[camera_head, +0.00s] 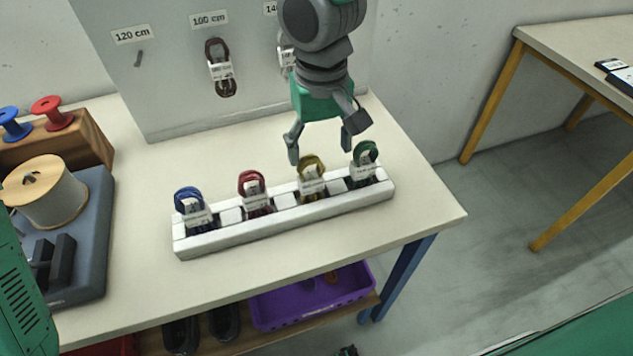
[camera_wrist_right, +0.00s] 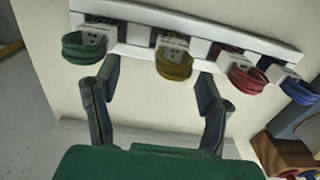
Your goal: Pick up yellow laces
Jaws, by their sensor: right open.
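The yellow laces (camera_head: 311,169) are a looped bundle with a white label, upright in a slot of the white rack (camera_head: 285,222). The right wrist view also shows the yellow laces (camera_wrist_right: 174,64). My right gripper (camera_head: 320,153) comes down from the top in the head view and is open and empty. Its fingers are spread just behind and above the yellow laces. In the right wrist view, the yellow loop shows between and beyond the fingertips (camera_wrist_right: 158,68). I cannot tell whether they touch anything. My left gripper is not in view.
Green laces (camera_head: 365,154) stand close on the right of the yellow ones, red laces (camera_head: 254,188) and blue laces (camera_head: 191,203) on the left. A panel (camera_head: 165,85) with hanging laces stands behind. A spool (camera_head: 45,190) is at left. The table front is clear.

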